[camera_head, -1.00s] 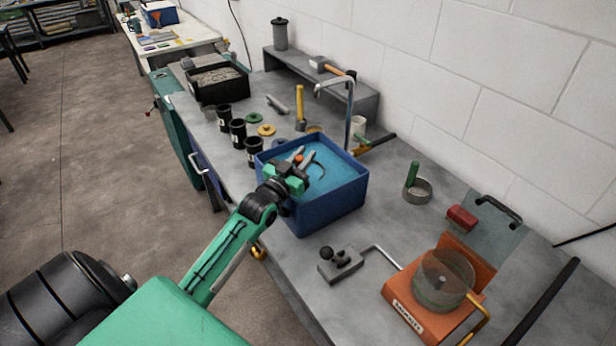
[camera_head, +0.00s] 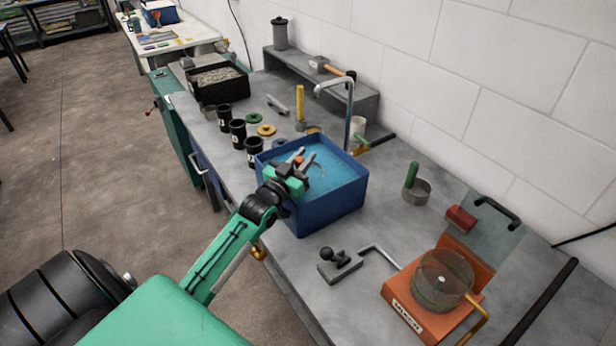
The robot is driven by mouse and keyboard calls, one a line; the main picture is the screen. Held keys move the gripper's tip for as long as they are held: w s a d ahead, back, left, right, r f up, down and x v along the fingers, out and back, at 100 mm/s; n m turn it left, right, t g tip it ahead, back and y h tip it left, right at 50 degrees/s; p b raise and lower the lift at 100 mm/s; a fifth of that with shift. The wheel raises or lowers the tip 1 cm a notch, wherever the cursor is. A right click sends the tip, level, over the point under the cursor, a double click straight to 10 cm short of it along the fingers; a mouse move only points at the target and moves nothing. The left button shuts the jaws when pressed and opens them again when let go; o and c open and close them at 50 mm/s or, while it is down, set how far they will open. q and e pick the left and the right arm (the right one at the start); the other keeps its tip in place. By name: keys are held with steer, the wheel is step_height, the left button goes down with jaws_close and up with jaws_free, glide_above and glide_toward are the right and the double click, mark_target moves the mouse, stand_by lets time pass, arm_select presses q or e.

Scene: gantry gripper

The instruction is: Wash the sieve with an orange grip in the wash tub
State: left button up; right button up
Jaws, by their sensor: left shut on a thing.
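The wash tub (camera_head: 325,209) is a blue square bin of blue water on the grey bench, under a curved tap (camera_head: 349,105). My left gripper (camera_head: 305,157) reaches over the tub's near left side and is shut on the sieve's orange grip (camera_head: 299,160). Only a small part of the grip shows between the fingers. The rest of the sieve is mostly hidden by the gripper and the water; a thin curved edge shows by the fingertips. My right gripper is out of view.
Several black cups (camera_head: 238,134) stand left of the tub. A green-handled sieve (camera_head: 416,190) stands to the right. An orange machine (camera_head: 432,290) with a clear drum and a small grey block with a black knob (camera_head: 339,263) are at the front right.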

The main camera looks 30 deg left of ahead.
arm_select(q)
steer(key=shift+r, duration=0.4)
step_height(320, 180, up, 5)
steer(key=p, duration=0.4)
steer(key=shift+d+f, duration=0.1)
step_height(320, 180, up, 8)
steer(key=p, duration=0.7)
steer(key=shift+f, duration=0.1)
stand_by(0.5)
